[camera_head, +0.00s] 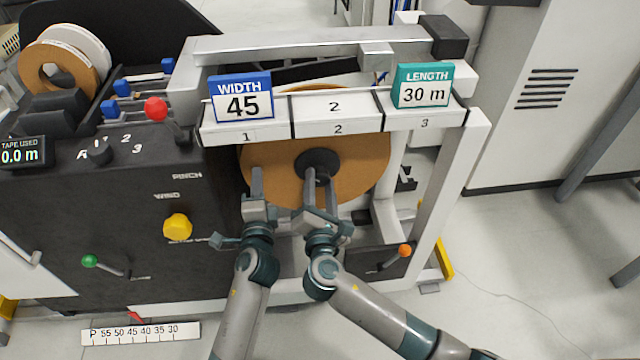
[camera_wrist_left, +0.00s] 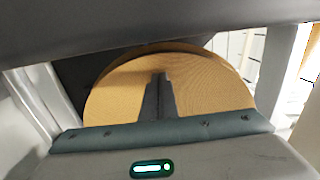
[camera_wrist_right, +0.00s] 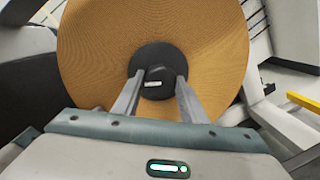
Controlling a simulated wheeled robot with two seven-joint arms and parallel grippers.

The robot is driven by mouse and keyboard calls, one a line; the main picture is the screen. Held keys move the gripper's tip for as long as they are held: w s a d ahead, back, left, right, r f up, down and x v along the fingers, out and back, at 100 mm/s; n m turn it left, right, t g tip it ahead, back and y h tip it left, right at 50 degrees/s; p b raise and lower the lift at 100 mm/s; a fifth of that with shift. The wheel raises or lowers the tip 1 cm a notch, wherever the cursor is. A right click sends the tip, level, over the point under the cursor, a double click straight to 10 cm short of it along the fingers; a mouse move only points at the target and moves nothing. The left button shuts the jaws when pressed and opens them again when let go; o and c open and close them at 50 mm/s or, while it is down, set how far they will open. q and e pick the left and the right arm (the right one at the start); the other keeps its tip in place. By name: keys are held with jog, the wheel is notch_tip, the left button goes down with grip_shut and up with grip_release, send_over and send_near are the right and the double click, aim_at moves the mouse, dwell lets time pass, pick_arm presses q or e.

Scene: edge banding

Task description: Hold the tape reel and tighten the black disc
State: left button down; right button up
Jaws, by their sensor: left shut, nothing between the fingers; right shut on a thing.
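The tape reel (camera_head: 360,168) is a large tan-brown roll mounted upright on the machine. It also shows in the left wrist view (camera_wrist_left: 120,95) and the right wrist view (camera_wrist_right: 100,50). The black disc (camera_head: 318,160) sits at the reel's centre and shows in the right wrist view (camera_wrist_right: 155,60). My right gripper (camera_head: 317,180) is shut on the black disc, with a finger on either side of it. My left gripper (camera_head: 257,175) is shut and empty, its fingers together in front of the reel's left part. Whether its tips touch the reel I cannot tell.
Above the reel is a white shelf with a blue "WIDTH 45" sign (camera_head: 241,97) and a teal "LENGTH 30 m" sign (camera_head: 423,86). A yellow knob (camera_head: 177,227) and a red-ball lever (camera_head: 156,108) are to the left. An orange-knob lever (camera_head: 404,250) is low on the right.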

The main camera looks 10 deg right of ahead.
pick_arm(q)
jog(key=shift+w+a+r, duration=0.1)
jog(key=shift+w+r, duration=0.1)
jog(key=shift+r, duration=0.1)
pick_arm(e)
jog(key=shift+a+r, duration=0.15)
jog(key=m, duration=0.6)
jog(key=shift+a+r+g+y, duration=0.1)
jog(key=shift+r+g+y, duration=0.05)
jog(key=shift+g+y, duration=0.15)
jog(key=m, duration=0.5)
jog(key=shift+r+y, duration=0.25)
jog(key=shift+y, duration=0.05)
jog(key=o, duration=1.1)
jog(key=shift+r, duration=0.1)
jog(key=shift+c, duration=0.2)
jog(key=shift+f, duration=0.2)
jog(key=shift+f, duration=0.1)
